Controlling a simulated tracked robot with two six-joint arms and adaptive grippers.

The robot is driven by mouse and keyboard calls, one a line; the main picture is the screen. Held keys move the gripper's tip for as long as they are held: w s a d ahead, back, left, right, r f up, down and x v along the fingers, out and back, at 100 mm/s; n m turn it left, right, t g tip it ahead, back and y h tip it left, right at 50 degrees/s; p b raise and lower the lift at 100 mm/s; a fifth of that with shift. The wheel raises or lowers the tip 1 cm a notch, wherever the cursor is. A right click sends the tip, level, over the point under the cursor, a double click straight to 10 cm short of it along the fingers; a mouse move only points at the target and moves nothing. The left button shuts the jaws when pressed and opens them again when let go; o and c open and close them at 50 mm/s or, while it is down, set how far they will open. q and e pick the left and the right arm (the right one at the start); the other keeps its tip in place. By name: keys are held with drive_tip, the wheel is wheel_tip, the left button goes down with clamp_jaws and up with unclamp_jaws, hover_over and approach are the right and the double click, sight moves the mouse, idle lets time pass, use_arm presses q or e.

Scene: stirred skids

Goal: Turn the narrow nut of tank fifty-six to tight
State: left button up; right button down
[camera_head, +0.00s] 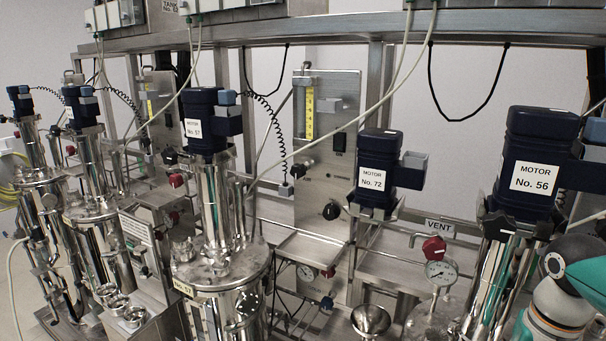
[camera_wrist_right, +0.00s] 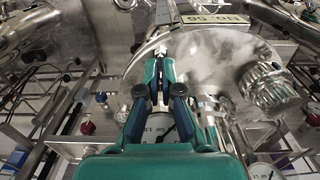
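The tank fifty-six lid (camera_wrist_right: 205,55) is a shiny round steel lid in the right wrist view, with an upside-down label reading 56 (camera_wrist_right: 215,19) at its far rim. My right gripper (camera_wrist_right: 160,66) reaches over the lid's edge. Its teal and dark blue fingers are close together with a narrow gap, and I cannot tell whether they are on a nut. The narrow nut itself cannot be picked out with certainty. In the head view the dark blue motor No. 56 (camera_head: 535,172) stands at the right. My left gripper is not in view.
A ribbed steel cap (camera_wrist_right: 268,88) stands on the lid right of the fingers. In the head view, motor No. 72 (camera_head: 375,170), a pressure gauge (camera_head: 441,272) with a red knob (camera_head: 433,248), and a steel funnel (camera_head: 370,320) stand left of motor 56. Pipes and rails crowd the surroundings.

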idle(0.4)
drive_tip(key=shift+a, duration=0.15)
drive_tip(key=shift+s+r, duration=0.1)
wheel_tip(320, 180, up, 6)
drive_tip(key=p, duration=0.5)
drive_tip(key=shift+s+p, duration=0.1)
drive_tip(key=shift+p, duration=0.2)
